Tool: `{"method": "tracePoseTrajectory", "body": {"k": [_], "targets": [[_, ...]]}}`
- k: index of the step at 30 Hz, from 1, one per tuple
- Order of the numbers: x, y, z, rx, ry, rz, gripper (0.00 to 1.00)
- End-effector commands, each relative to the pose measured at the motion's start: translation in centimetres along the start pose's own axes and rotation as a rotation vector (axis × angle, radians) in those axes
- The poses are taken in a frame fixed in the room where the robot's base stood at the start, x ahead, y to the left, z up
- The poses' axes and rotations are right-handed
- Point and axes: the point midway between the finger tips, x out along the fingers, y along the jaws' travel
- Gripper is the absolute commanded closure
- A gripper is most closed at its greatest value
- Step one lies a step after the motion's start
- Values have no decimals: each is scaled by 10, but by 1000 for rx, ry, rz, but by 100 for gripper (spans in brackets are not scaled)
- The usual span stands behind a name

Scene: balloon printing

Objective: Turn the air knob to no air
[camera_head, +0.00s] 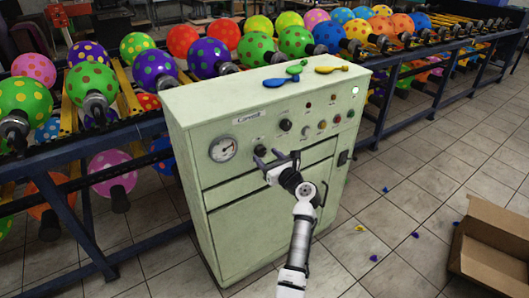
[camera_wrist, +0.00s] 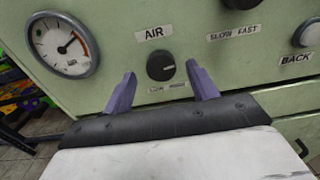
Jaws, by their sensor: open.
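The air knob (camera_wrist: 161,66) is a round black dial under the "AIR" label on the pale green machine. A light mark shows on the right side of its face. A smaller label below it is partly hidden and too small to read. In the head view the air knob (camera_head: 260,150) sits right of the gauge, just behind my gripper. My gripper (camera_head: 277,157) is open in front of the panel. In the wrist view my gripper (camera_wrist: 158,80) has its two purple fingers on either side of the knob in the picture, with nothing between them. I cannot tell whether they touch the panel.
The machine (camera_head: 240,235) carries a gauge (camera_head: 223,148), a "SLOW FAST" dial and a "BACK" button (camera_wrist: 308,33). Deflated balloons (camera_head: 275,82) lie on top. Racks of dotted balloons (camera_head: 90,80) stand behind. An open cardboard box (camera_head: 490,240) is at the lower right.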

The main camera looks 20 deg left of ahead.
Motion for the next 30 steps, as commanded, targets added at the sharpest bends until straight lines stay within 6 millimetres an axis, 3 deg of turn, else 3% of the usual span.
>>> {"method": "tracePoseTrajectory", "body": {"k": [6,16,26,30], "targets": [[21,0,0,0,0,1,42],[24,0,0,-1,0,-1,42],[24,0,0,-1,0,0,84],[24,0,0,-4,0,0,85]]}}
